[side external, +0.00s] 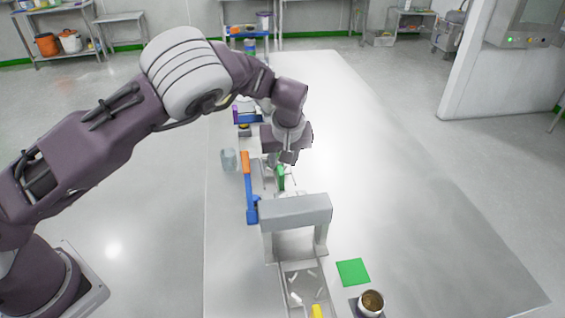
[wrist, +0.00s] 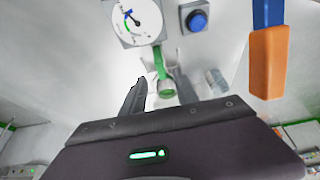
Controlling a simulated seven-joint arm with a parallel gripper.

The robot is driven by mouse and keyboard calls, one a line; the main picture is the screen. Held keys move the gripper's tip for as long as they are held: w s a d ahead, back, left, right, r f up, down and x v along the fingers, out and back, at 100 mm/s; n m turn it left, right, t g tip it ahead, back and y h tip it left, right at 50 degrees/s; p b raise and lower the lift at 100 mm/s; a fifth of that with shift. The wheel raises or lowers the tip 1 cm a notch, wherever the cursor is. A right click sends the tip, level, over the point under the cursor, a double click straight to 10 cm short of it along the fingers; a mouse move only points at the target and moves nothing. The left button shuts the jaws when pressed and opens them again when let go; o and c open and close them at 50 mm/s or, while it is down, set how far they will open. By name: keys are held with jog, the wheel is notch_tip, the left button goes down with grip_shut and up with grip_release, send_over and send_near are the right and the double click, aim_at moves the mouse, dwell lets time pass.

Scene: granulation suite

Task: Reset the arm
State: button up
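My gripper (side external: 279,168) is over the equipment line on the table, pointing down. In the wrist view its two fingers (wrist: 160,90) stand apart, with a visible gap. A green handle-like part (wrist: 165,72) shows in that gap, beyond the fingers. It also shows just below the gripper in the side view (side external: 281,178). I cannot tell whether a finger touches it. No object is seen clamped between the fingers.
A blue-and-orange bar (side external: 247,178) and a clear beaker (side external: 229,160) stand left of the gripper. A grey arch (side external: 296,212) spans the line in front. A dial (wrist: 135,20) and blue button (wrist: 197,20) are close by. The table's right side (side external: 400,200) is clear.

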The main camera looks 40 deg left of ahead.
jog(key=s+a+r+m+h, duration=0.3)
jog(key=s+r+m+h, duration=0.2)
jog(key=s+r, duration=1.6)
jog(key=s+a+m+t+y, duration=0.1)
jog(key=s+m, duration=0.3)
jog(key=s, duration=1.2)
jog(key=shift+s+a+r+t+y, duration=0.4)
jog(key=shift+a+t, duration=0.1)
jog(key=shift+t, duration=0.2)
